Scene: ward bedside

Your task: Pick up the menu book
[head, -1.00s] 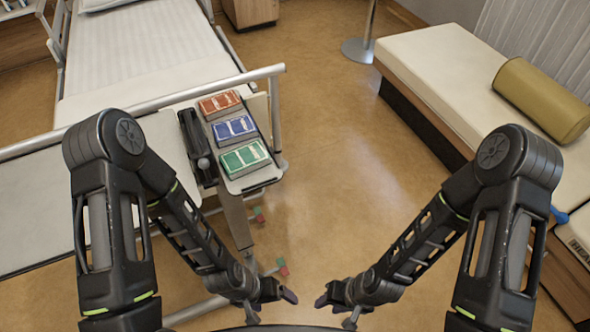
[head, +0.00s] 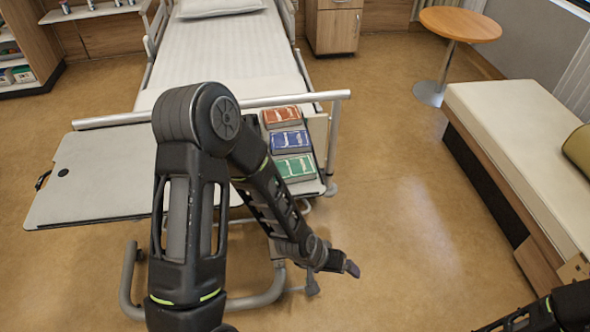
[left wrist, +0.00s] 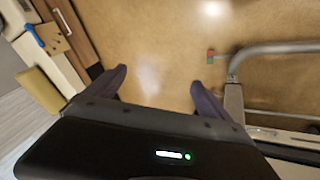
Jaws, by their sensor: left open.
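Three thick books lie in a row on a narrow shelf (head: 309,188) at the foot of the bed: a red one (head: 281,116) at the back, a blue one (head: 289,140) in the middle and a green one (head: 294,168) in front. Each has white marks on its cover; I cannot read which is the menu book. My left gripper (head: 350,268) is open and empty, in front and to the right of the books, apart from them. Its two fingers also show in the left wrist view (left wrist: 157,84), with bare floor between them. My right gripper is out of view.
A bed rail (head: 235,105) runs behind my left arm. A pale flat panel (head: 90,180) lies left of it. A couch (head: 520,145) with a bolster (head: 580,150) stands right, a round table (head: 460,24) behind. Floor (head: 400,190) between bed and couch is clear.

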